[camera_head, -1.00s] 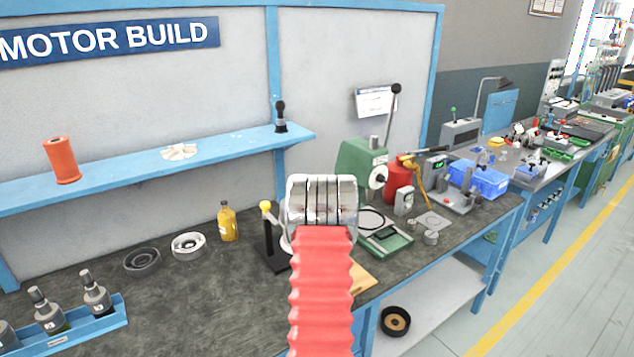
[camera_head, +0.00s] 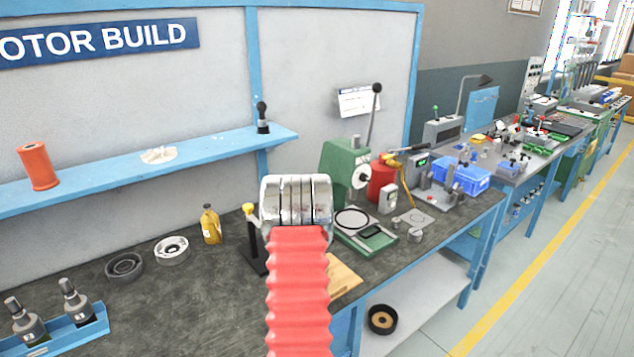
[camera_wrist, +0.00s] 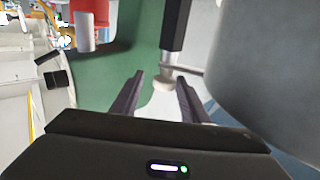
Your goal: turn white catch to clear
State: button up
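A small white piece (camera_wrist: 162,103), which looks like the white catch, lies between the two dark fingers of my gripper (camera_wrist: 160,78) in the wrist view. It widens toward the camera and has a tan rounded end below a dark post (camera_wrist: 173,25) with a metal tip. The fingers are apart, one on each side; I cannot tell whether they touch it. In the head view my red-sleeved arm and metal wrist hide the gripper and the catch.
A large grey rounded body (camera_wrist: 260,60) is close on the right in the wrist view. In the head view, a black stand with a yellow knob (camera_head: 249,209), a green scale (camera_head: 365,238) and a green press (camera_head: 342,165) are near my arm.

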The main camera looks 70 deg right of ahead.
jog(key=shift+o, duration=0.2)
jog(key=shift+w, duration=0.1)
jog(key=shift+a, duration=0.1)
jog(key=shift+a, duration=0.4)
jog(key=v, duration=1.3)
jog(key=shift+d, duration=0.15)
jog(key=shift+c, duration=0.2)
